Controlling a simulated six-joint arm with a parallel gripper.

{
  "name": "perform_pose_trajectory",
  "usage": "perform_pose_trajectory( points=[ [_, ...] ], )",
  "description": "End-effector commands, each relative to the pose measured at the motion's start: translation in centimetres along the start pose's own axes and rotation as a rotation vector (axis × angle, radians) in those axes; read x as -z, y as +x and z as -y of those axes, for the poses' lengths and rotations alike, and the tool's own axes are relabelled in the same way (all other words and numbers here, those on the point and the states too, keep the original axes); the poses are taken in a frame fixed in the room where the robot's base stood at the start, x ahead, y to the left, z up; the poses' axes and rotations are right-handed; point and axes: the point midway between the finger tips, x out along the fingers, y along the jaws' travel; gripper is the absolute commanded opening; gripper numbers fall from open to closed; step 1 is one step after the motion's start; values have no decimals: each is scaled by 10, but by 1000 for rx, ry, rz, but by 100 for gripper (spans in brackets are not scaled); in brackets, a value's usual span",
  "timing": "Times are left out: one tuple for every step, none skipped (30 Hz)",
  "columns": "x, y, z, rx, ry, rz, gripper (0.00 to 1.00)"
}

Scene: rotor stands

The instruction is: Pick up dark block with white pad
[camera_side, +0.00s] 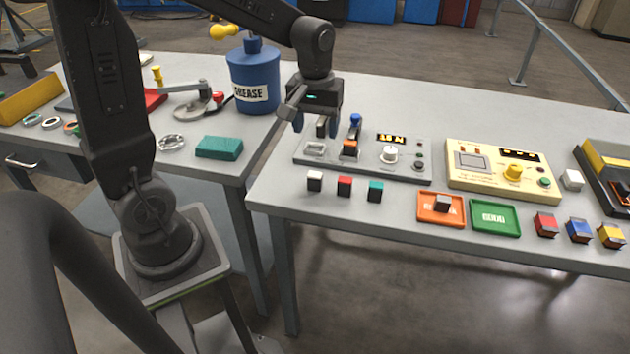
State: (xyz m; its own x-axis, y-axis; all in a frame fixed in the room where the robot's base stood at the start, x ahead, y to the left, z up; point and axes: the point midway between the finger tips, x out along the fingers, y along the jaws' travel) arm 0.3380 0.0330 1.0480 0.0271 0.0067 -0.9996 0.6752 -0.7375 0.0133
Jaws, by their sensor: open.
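A small dark block with a white pad (314,181) stands near the front edge of the right table, at the left end of a short row. My gripper (317,127) is open, pointing down above the left part of a grey test panel (440,166). It is behind and above the dark block with white pad, apart from it. A dark upright part shows between the fingers; I cannot tell whether it belongs to the panel.
A red-padded block (345,186) and a teal-padded block (376,191) stand close on the right. An orange tray (425,213) holding a dark block, a green tray (495,218) and a cream tester (460,181) are farther right. A blue grease can (254,70) stands behind left.

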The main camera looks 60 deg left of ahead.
Motion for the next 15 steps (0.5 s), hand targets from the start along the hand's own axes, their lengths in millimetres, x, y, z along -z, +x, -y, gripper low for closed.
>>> perform_pose_trajectory(
  points=[
    [5,5,0,8,-23,14,64],
    [6,7,1,11,-32,19,64],
    [8,10,1,14,-40,24,64],
    [9,12,1,15,-44,26,64],
    [9,15,1,16,-47,27,64],
    [9,20,1,17,-48,29,64],
    [9,24,1,17,-48,30,64],
    [9,29,1,17,-48,30,64],
    [8,37,2,17,-47,30,64],
    [7,43,2,18,-47,32,64],
    [8,50,2,18,-46,31,64],
    [8,58,2,18,-46,31,64],
    [7,64,2,18,-46,31,64],
    [7,69,2,17,-46,30,64],
    [7,76,2,17,-45,30,64]
  ],
)
